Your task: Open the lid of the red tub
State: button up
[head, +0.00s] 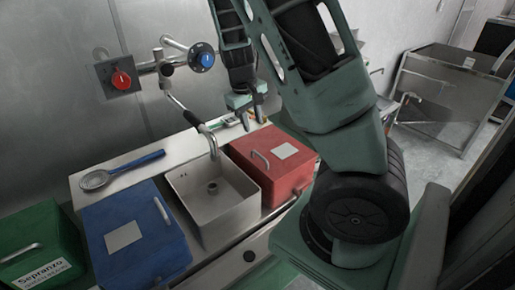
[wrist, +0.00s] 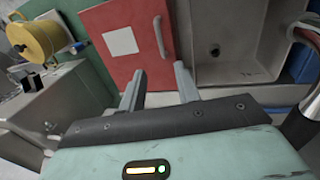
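The red tub (head: 287,178) sits on the counter just right of the sink, and its red lid (head: 268,148) is closed, with a pale handle (head: 261,158) at its left side and a white label. In the wrist view the red lid (wrist: 128,62) and its handle (wrist: 159,36) lie beyond the fingers. My gripper (head: 247,112) hangs over the back edge of the counter, behind the tub. In the wrist view my gripper (wrist: 158,88) has its two fingers spread apart with nothing between them. It is apart from the handle.
A white sink (head: 213,198) adjoins the tub, with a metal faucet (head: 203,130) curving over it. A blue tub (head: 140,240) and a green tub (head: 42,243) stand to the left. A blue-handled strainer (head: 122,170) lies behind them. In the wrist view a yellow round object (wrist: 40,40) stands at left.

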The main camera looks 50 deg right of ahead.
aim_at(260, 155)
jog(key=f, duration=0.4)
jog(key=d+f, duration=0.1)
jog(key=f, duration=0.3)
jog(key=d+f, duration=0.1)
jog(key=f, duration=0.3)
jog(key=shift+s+d+f, duration=0.15)
jog(key=shift+s+f, duration=0.2)
jog(key=shift+c, duration=0.3)
grip_shut()
